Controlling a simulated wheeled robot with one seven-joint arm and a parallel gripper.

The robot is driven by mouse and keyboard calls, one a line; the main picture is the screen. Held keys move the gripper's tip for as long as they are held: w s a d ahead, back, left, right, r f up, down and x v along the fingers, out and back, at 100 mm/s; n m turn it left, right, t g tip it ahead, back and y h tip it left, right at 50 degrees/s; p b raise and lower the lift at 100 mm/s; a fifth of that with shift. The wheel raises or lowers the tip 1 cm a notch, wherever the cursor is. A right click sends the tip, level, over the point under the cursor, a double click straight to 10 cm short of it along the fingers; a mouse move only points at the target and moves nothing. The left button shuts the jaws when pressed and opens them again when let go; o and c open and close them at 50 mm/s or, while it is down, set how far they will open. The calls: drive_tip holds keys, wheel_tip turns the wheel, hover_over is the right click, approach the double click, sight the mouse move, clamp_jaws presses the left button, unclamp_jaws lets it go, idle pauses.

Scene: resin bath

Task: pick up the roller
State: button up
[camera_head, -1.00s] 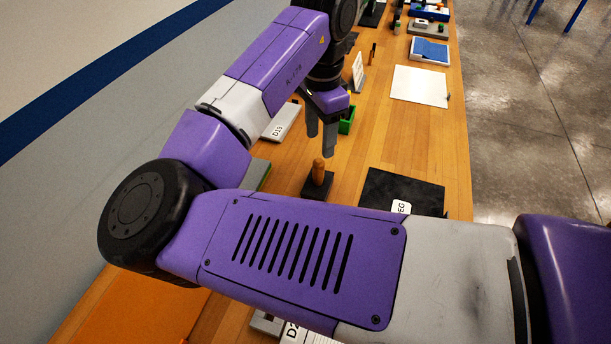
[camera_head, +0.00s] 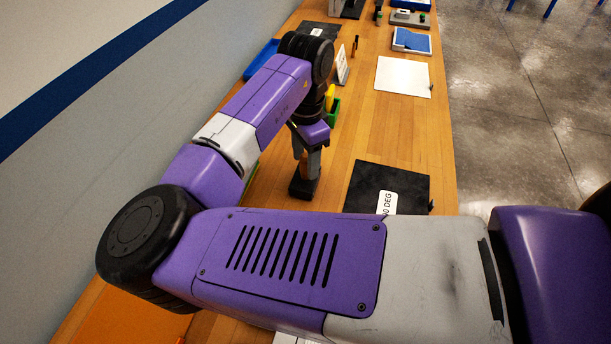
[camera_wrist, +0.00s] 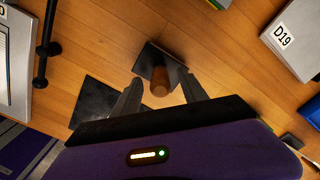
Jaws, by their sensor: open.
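The likely roller is an upright piece with a rounded wooden handle (camera_wrist: 160,79), standing in a dark square base (camera_wrist: 165,60); its working end is hidden. In the head view, part of the handle (camera_head: 314,164) shows beside a finger, above the black base (camera_head: 303,188) on the bench. My gripper (camera_wrist: 162,86) is open and points down over it. In the wrist view one finger is on each side of the handle, with a gap visible. In the head view my gripper (camera_head: 306,150) partly hides the handle.
A black mat (camera_head: 365,185) with a white label lies to the right. A green bin (camera_head: 334,112) stands behind my gripper. A plate marked D19 (camera_wrist: 285,38) and a black rod (camera_wrist: 45,50) show in the wrist view.

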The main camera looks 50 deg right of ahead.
clamp_jaws()
idle(1.3)
